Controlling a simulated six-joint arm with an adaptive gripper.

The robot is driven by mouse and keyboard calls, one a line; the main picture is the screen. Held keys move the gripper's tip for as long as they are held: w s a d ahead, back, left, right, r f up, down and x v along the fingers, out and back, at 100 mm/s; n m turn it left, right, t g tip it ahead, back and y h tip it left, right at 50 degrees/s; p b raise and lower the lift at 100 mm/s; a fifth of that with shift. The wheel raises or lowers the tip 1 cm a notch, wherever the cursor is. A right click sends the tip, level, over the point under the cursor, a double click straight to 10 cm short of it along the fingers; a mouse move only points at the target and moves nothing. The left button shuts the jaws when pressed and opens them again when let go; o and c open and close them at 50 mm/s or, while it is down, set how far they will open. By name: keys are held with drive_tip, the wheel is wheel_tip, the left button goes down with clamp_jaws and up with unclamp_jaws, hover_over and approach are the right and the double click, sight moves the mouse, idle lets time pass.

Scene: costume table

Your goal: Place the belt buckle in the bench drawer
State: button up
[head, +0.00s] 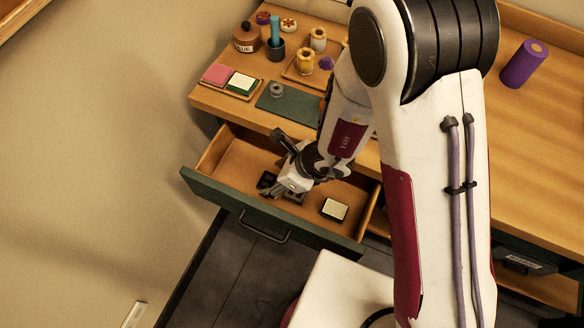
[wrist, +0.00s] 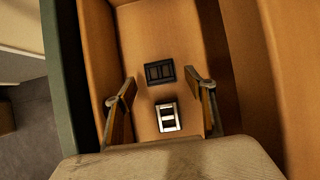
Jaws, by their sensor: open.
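My gripper is open and points down into the drawer. The drawer is pulled out, with a dark green front.
A pale-topped block (head: 334,209) lies at the drawer's right. The bench top (head: 400,160) carries a green mat (head: 290,104), pads on a tray, jars and a purple cylinder (head: 523,65).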

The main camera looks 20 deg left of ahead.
drive_tip(key=v, duration=0.9)
drive_tip(key=shift+r, duration=0.2)
drive_tip(key=shift+d, duration=0.15)
drive_tip(key=shift+r, duration=0.1)
idle(0.8)
drive_tip(key=w+d+r+n+t, duration=0.1)
drive_tip(key=d+r+n, duration=0.35)
drive_tip(key=r, duration=0.35)
drive_tip(key=w+d+r+n+t, duration=0.1)
drive_tip(key=d+r+n, duration=0.35)
drive_tip(key=r, duration=0.35)
drive_tip(key=s+d+r+n+t+h, duration=0.1)
drive_tip(key=s+d+r+n+h, duration=0.2)
drive_tip(key=d, duration=0.9)
drive_tip(key=s+d+r+n+t+h, duration=0.2)
drive_tip(key=d+r+n, duration=0.4)
drive_tip(key=d, duration=0.5)
drive_tip(key=shift+s+d+r+t+h, duration=0.3)
drive_tip(key=shift+s+d+h, duration=0.1)
drive_tip(key=shift+s+h, duration=0.15)
